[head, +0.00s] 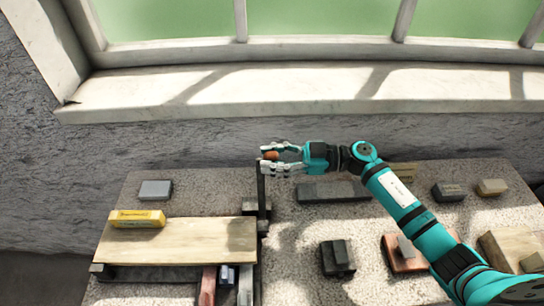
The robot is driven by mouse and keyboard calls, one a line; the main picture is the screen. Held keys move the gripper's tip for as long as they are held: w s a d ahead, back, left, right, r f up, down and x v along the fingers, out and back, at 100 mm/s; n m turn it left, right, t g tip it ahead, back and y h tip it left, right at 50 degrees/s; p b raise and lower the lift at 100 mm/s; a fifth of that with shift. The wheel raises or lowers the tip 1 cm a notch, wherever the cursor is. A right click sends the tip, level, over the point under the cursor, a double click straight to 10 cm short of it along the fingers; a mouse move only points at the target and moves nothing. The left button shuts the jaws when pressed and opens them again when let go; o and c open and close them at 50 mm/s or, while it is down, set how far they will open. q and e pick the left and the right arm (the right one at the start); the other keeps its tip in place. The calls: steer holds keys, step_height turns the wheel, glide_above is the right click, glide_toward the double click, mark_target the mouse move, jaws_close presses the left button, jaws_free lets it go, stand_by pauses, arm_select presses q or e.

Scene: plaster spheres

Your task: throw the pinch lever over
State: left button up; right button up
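The pinch lever (261,187) is a dark upright bar with a reddish-brown knob (271,155) at its top. It rises from a dark block at the right end of a pale wooden board (180,240). My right gripper (268,158) reaches in from the right, its fingers pointing left. The fingers are spread, one on the far side and one on the near side of the knob. A gap seems to show between knob and fingers; contact is hard to tell. My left gripper is out of view.
A yellow box (137,219) lies on the board and a grey block (155,189) behind it. To the right on the speckled table (300,260) are a long dark block (325,192), a black block (338,258) and several other blocks. A window sill (300,97) runs behind.

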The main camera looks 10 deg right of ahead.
jaws_close()
steer(key=shift+w, duration=0.15)
steer(key=shift+w+d+m, duration=0.15)
steer(key=shift+w+m, duration=0.2)
steer(key=shift+m, duration=0.05)
steer(key=w+d+f+m+b, duration=0.2)
steer(key=w+f+m+b, duration=0.2)
steer(key=w+f+m, duration=0.3)
steer(key=shift+w+f, duration=0.55)
steer(key=shift+w, duration=0.3)
